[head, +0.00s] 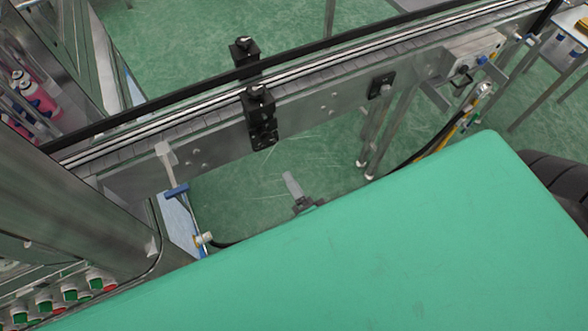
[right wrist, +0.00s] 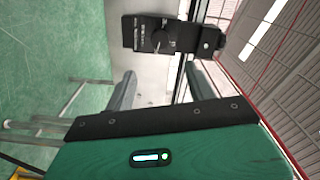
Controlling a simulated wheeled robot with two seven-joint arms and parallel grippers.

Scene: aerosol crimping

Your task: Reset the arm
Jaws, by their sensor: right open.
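My right gripper (head: 296,190) shows in the head view as a grey finger with a dark base, poking out past the edge of a large green surface that hides the rest. In the right wrist view, the two grey fingers of this gripper (right wrist: 160,80) stand apart with nothing between them. It is open and empty, in front of the near side of the conveyor (head: 310,108) and apart from it in the picture. My left gripper is not in view.
Black sensor blocks (head: 259,117) are clamped on the conveyor rail; one shows in the wrist view (right wrist: 160,35). A steel machine stands left, with pink cans (head: 38,97) behind it and red and green buttons (head: 72,292) below. Bare green floor (head: 260,185) lies under the conveyor.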

